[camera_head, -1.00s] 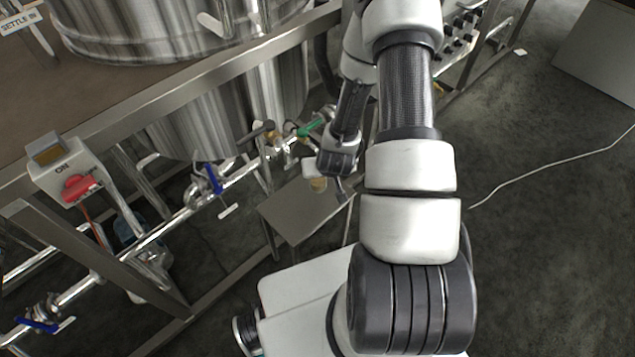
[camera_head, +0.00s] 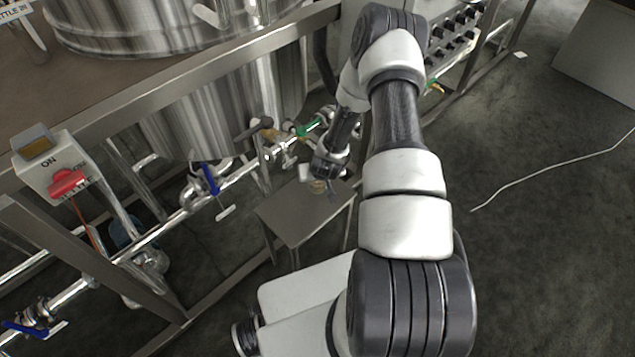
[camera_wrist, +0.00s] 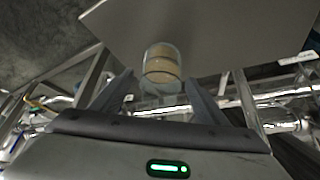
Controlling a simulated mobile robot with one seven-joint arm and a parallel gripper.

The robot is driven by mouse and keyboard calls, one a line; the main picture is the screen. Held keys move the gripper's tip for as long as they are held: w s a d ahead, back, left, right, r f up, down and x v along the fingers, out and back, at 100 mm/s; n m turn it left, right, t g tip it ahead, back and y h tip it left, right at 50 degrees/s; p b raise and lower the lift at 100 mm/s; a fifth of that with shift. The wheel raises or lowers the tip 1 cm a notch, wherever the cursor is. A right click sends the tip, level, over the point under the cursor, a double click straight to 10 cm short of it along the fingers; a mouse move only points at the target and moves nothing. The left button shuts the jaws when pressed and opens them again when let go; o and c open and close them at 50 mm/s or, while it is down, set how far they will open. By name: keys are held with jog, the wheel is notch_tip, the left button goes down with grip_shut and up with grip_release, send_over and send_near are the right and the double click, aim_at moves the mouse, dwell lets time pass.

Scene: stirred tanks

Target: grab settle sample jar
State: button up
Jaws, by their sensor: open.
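The sample jar (camera_wrist: 162,66) is a small clear jar with tan contents, standing on a grey metal stand (camera_wrist: 215,20) in the wrist view. In the head view the jar (camera_head: 318,186) is small and partly hidden by my gripper (camera_head: 330,180). In the wrist view my gripper (camera_wrist: 157,92) is open, with one finger on each side of the picture. The jar shows between and just beyond the fingertips. I cannot tell whether a finger touches it.
Steel pipes with a blue-handled valve (camera_head: 210,178) and a green-handled valve (camera_head: 308,128) run behind the stand. A large steel tank (camera_head: 190,115) and its frame are at the left. A switch box (camera_head: 45,165) with a red handle hangs on the frame. Open floor lies right.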

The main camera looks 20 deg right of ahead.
jog(key=c, duration=1.4)
jog(key=shift+o, duration=0.2)
jog(key=shift+r, duration=0.1)
